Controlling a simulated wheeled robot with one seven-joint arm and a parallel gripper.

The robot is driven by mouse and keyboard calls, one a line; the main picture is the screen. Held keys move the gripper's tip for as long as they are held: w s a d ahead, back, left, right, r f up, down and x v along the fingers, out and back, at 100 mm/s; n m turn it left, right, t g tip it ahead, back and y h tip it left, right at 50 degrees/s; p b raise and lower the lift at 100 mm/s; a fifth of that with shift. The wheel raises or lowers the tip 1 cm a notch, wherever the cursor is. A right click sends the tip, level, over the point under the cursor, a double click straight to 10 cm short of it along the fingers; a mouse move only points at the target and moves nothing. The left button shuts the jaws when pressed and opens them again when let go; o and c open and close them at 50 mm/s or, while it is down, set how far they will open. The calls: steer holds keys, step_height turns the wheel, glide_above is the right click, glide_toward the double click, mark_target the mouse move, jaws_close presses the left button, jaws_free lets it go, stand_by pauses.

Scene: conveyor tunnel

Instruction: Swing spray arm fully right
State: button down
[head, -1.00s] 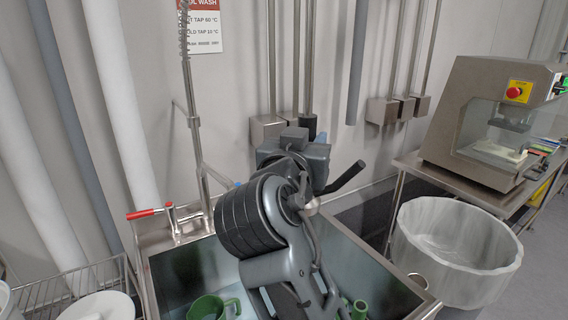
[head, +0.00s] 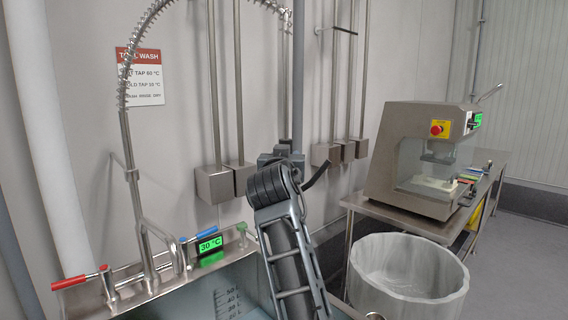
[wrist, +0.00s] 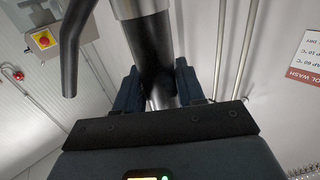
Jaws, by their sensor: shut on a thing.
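The spray arm's coiled hose (head: 126,75) rises from the steel upright behind the sink and arches right across the top of the head view. My gripper (head: 286,158) is beyond the sink, out towards the wall. In the wrist view my gripper (wrist: 160,88) has its two dark fingers on either side of a black handle (wrist: 152,50) with a steel collar, and it is shut on it. A curved black lever (wrist: 72,45) stands beside the handle; it also shows right of my gripper in the head view (head: 316,174). My arm hides most of the handle there.
The sink (head: 205,295) has a red tap lever (head: 80,281), a blue tap lever (head: 206,233) and a green 30 °C display (head: 210,246). A pale round bin (head: 405,285) stands right of it. A steel machine (head: 410,160) sits on a table further right. Pipes and boxes (head: 214,184) line the wall.

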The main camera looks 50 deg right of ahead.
steer(key=shift+d, duration=0.15)
steer(key=c, duration=0.8)
jaws_free()
steer(key=shift+w, duration=0.15)
steer(key=b+v, duration=0.1)
steer(key=v, duration=0.6)
steer(key=shift+s+a+b, duration=0.3)
